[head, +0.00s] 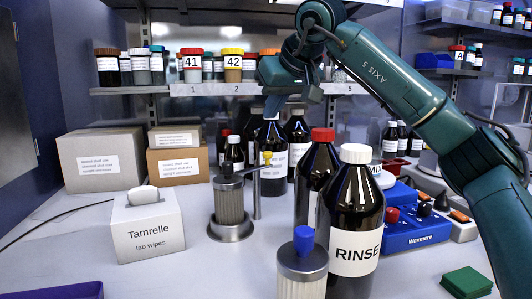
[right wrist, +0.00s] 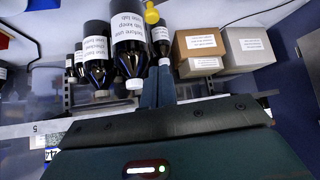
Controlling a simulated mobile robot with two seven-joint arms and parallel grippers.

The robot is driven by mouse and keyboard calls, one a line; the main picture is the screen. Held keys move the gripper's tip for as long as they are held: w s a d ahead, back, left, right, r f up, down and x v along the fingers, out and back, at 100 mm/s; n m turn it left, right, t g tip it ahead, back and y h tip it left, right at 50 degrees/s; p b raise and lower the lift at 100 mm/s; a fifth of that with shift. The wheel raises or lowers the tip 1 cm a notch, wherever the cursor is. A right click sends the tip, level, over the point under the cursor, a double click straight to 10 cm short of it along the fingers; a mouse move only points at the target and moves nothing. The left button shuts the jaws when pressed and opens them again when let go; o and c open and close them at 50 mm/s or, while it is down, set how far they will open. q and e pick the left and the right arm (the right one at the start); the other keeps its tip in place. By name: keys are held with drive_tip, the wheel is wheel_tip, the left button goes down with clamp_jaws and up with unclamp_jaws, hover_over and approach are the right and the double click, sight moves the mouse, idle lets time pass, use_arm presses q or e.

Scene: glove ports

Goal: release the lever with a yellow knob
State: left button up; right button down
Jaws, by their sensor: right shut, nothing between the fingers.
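The yellow knob (head: 267,158) sits at the end of a dark lever (head: 248,169) on top of a ribbed metal cylinder (head: 229,203) with a round base. A thin grey post (head: 256,196) stands just right of the cylinder, under the lever. The knob also shows at the top of the right wrist view (right wrist: 151,14); most of its lever is outside that view. My right gripper (head: 272,112) is shut and empty, fingers pointing down above the knob and apart from it. Its fingers also show in the right wrist view (right wrist: 158,72). My left gripper is not in view.
Dark bottles (head: 272,160) stand behind the knob. A large RINSE bottle (head: 352,215) and a blue-knobbed cylinder (head: 303,262) stand in front right. A shelf (head: 150,90) runs behind. The lab wipes box (head: 147,226) is left; counter between is clear.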

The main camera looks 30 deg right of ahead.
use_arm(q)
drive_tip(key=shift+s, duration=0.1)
use_arm(e)
drive_tip(key=shift+a, duration=0.1)
